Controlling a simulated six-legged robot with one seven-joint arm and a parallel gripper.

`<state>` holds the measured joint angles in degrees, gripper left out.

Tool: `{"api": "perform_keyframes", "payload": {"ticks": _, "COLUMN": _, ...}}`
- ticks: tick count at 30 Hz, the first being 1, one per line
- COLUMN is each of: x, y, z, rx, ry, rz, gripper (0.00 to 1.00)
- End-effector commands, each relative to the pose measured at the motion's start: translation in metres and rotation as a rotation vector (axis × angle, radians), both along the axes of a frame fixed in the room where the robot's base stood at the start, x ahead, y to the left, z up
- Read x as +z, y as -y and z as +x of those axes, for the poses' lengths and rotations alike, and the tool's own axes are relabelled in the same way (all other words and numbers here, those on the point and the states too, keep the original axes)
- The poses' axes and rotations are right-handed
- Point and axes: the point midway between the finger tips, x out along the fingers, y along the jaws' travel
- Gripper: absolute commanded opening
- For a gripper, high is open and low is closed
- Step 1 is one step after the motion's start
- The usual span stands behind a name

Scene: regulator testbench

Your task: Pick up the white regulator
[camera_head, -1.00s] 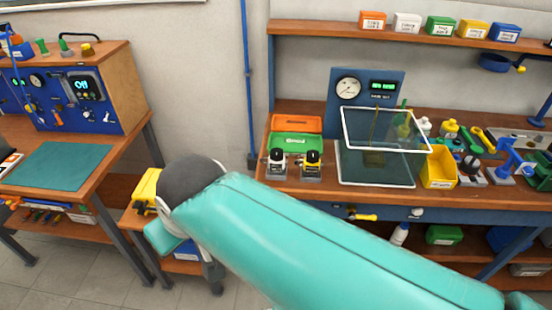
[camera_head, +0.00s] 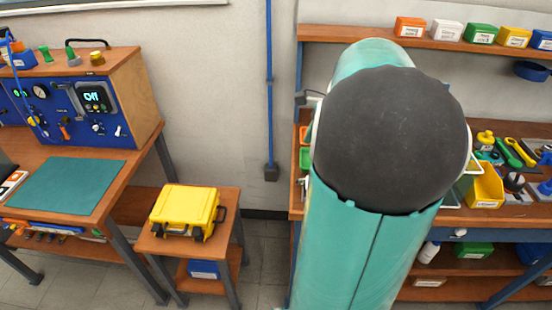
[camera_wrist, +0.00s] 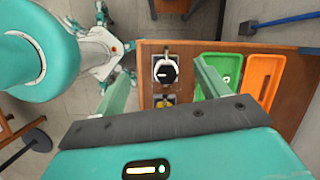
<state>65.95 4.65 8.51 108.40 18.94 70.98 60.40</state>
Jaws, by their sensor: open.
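The white regulator (camera_wrist: 165,70), with a round black knob on top, stands on the wooden bench top in the wrist view. My gripper (camera_wrist: 163,73) is open and empty above the bench, with one finger to the left and one to the right of the regulator in the picture. I cannot tell how far above it the fingertips are, and I see no contact. In the head view my raised arm hides the regulator and the gripper.
A yellow regulator (camera_wrist: 160,100) is beside the white one, partly hidden by my gripper. A green tray (camera_wrist: 219,68) and an orange tray (camera_wrist: 264,72) lie to the right. A yellow case (camera_head: 186,205) sits on a small side table. A yellow bin (camera_head: 486,187) stands on the bench.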

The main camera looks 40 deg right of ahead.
Motion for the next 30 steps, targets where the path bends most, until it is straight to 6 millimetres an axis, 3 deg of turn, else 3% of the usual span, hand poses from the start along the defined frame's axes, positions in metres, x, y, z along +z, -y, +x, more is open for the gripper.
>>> {"api": "perform_keyframes", "payload": {"ticks": 1, "x": -0.005, "y": 0.018, "z": -0.011, "rx": -0.079, "ry": -0.003, "rz": 0.036, "gripper": 0.74}}
{"api": "perform_keyframes", "payload": {"ticks": 3, "x": -0.009, "y": 0.033, "z": -0.021, "rx": -0.157, "ry": -0.007, "rz": 0.074, "gripper": 0.74}}
{"api": "perform_keyframes", "payload": {"ticks": 7, "x": -0.015, "y": 0.046, "z": -0.03, "rx": -0.225, "ry": -0.008, "rz": 0.108, "gripper": 0.74}}
{"api": "perform_keyframes", "payload": {"ticks": 19, "x": -0.078, "y": 0.03, "z": -0.011, "rx": -0.23, "ry": -0.011, "rz": 0.112, "gripper": 0.74}}
{"api": "perform_keyframes", "payload": {"ticks": 30, "x": -0.114, "y": 0.022, "z": 0.0, "rx": -0.23, "ry": -0.01, "rz": 0.111, "gripper": 0.74}}
